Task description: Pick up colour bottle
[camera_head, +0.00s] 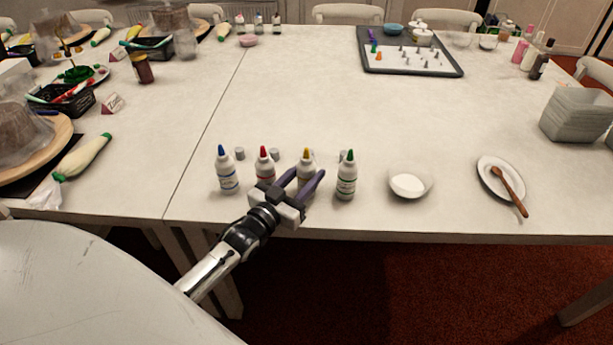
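Four white squeeze bottles stand upright in a row near the table's front edge: a blue-tipped bottle (228,174), a red-tipped bottle (264,168), a yellow-tipped bottle (306,162) and a green-tipped bottle (346,180). My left gripper (308,172) reaches in from the front with its two purple fingers apart, one on each side of the yellow-tipped bottle. That bottle's lower part is hidden by the gripper. I cannot tell whether a finger touches it. My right gripper is not in view.
Small grey caps (240,153) sit behind the bottles. To the right are a white bowl (409,183) and a plate (486,181) with a wooden spoon (510,191). A dark tray (379,67) lies farther back. The middle of the table (300,100) is clear.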

